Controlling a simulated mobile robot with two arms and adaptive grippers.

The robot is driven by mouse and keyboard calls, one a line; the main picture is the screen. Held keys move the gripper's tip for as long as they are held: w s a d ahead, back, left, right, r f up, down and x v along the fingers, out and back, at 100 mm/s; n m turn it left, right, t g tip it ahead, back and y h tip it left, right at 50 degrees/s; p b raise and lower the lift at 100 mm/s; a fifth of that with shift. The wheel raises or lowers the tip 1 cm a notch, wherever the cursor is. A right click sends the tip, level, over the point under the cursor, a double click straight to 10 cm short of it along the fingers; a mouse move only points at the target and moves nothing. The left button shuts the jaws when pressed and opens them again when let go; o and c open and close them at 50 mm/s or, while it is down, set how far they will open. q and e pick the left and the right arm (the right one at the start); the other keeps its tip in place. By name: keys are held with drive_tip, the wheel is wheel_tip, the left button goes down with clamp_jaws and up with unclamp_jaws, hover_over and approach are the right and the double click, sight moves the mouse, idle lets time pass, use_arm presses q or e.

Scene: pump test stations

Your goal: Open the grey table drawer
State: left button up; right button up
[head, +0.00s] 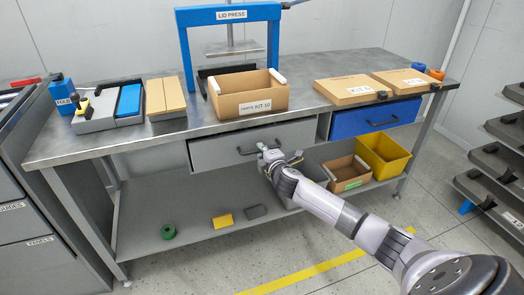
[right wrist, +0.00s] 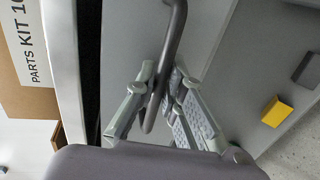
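The grey drawer (head: 215,153) sits under the left-middle of the metal table, left of a blue drawer. Its dark bar handle (head: 247,151) is on the drawer front, partly hidden by my right gripper (head: 275,159). In the right wrist view the handle (right wrist: 174,45) runs between the two fingers of the right gripper (right wrist: 163,82). The fingertips close in on the bar from both sides and look shut on it. A dark strip shows between the table edge and the grey drawer front (right wrist: 130,45). My left gripper is not in view.
The blue drawer (head: 350,124) is at the right. A kit box (head: 232,103), the lid press (head: 187,45) and flat cartons (head: 350,88) stand on the table (head: 300,112). A yellow bin (head: 387,160) and a cardboard box (head: 347,172) sit on the lower shelf (head: 190,205).

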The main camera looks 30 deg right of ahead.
clamp_jaws()
drive_tip(key=shift+s+f, duration=0.1)
idle(0.4)
